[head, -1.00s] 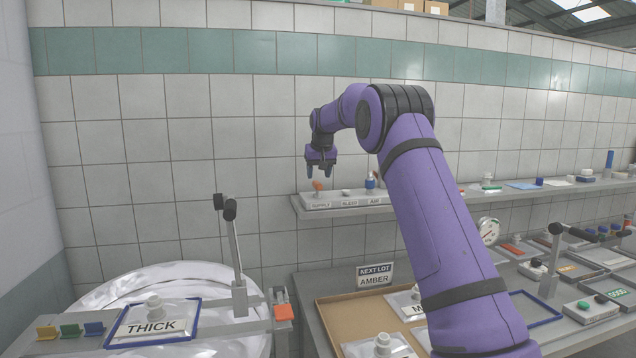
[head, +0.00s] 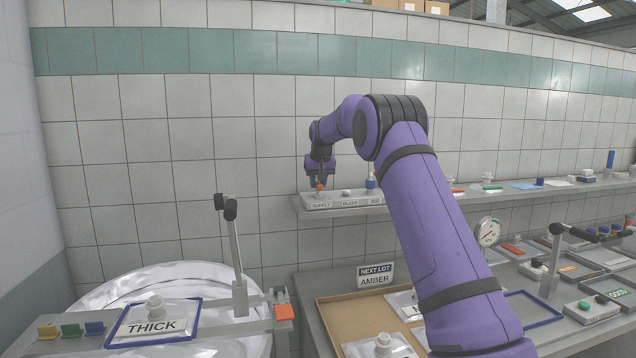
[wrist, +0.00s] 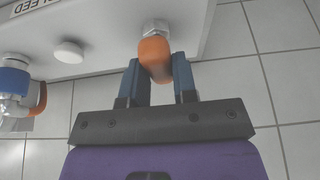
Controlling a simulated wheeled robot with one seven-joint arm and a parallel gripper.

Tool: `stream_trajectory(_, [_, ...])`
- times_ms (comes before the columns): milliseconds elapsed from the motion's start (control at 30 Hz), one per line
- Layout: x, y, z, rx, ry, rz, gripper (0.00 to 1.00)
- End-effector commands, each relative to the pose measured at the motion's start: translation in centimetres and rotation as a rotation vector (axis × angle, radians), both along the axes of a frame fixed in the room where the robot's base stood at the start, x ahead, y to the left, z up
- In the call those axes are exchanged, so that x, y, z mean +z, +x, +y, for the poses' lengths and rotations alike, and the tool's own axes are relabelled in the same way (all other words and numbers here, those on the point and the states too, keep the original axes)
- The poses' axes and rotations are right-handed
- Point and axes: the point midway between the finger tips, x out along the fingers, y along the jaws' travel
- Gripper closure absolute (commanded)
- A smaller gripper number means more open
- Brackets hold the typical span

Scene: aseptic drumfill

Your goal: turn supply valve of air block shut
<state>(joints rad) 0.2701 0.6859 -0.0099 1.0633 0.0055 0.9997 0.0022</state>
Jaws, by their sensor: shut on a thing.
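The air block (head: 336,207) is a pale box on the wall shelf, with SUPPLY, BLEED and AIR labels on its front. The supply valve has an orange handle (head: 319,188) at the block's left end; the handle also shows in the wrist view (wrist: 154,50), under a metal nut. My gripper (head: 320,183) points down over it. In the wrist view my gripper (wrist: 157,78) has its two fingers on either side of the orange handle, shut on it. The fingers partly hide the handle in the head view.
A white bleed button (head: 347,192) and a blue air fitting (head: 370,183) stand on the block to the right of the valve. The tiled wall is close behind. Below are a brown tray (head: 335,318) and a drum (head: 185,275) with an upright lever (head: 236,250).

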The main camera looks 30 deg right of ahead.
Motion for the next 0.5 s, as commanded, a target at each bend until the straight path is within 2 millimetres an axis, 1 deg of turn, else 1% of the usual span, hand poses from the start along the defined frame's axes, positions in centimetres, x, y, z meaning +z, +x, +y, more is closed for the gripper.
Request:
stream_trajectory(267, [0.03,0.01,0.06,-0.057,-0.001,0.000,0.97])
stream_trajectory(500, [0.01,0.06,0.23,-0.215,-0.001,0.001,0.97])
